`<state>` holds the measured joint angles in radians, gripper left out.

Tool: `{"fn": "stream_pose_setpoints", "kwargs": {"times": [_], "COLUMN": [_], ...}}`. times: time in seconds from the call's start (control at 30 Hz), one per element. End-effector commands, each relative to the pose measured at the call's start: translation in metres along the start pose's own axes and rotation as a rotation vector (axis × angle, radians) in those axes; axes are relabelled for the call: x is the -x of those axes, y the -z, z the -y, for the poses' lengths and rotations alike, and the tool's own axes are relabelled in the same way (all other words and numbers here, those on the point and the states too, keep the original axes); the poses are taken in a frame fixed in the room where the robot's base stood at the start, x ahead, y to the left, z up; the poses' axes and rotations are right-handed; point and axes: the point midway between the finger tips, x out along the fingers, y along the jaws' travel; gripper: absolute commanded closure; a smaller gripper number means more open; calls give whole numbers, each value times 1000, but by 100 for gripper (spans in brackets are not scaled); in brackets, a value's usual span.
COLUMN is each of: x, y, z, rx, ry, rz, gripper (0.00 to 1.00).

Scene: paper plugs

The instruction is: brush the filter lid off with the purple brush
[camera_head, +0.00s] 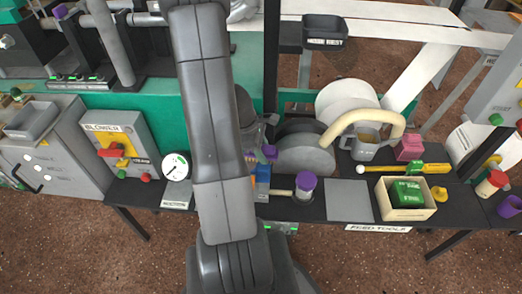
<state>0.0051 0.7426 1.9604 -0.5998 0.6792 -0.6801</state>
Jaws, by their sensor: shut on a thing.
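My gripper (258,135) is partly hidden behind my arm, over the middle of the dark bench. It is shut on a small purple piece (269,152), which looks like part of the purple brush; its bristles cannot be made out. A large grey round disc (310,158), perhaps the filter lid, stands just right of the gripper, with paler discs (345,98) behind it. I cannot tell whether the brush touches the disc. A blue block (262,182) is below the gripper.
A purple-topped cylinder (306,185), a grey plate (349,200) and a wooden box (405,208) with a green pack line the front edge. A thick beige hose (365,119) arches over a grey mug (365,146). A gauge (177,166) and blower box (118,145) stand left.

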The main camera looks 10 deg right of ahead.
Motion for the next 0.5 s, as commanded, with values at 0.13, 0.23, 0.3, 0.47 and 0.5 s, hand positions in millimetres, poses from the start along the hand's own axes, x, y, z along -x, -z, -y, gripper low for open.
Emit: {"fn": "stream_pose_setpoints", "kwargs": {"times": [0.13,0.23,0.3,0.47,0.5], "x": [4,8,11,13,14], "y": [7,15,21,27,28], "z": [0,1,2,3,3], "rx": [3,2,3,2,1], "ry": [-1,0,0,0,0], "rz": [0,0,0,1,1], "gripper": [78,78,78,78,78]}}
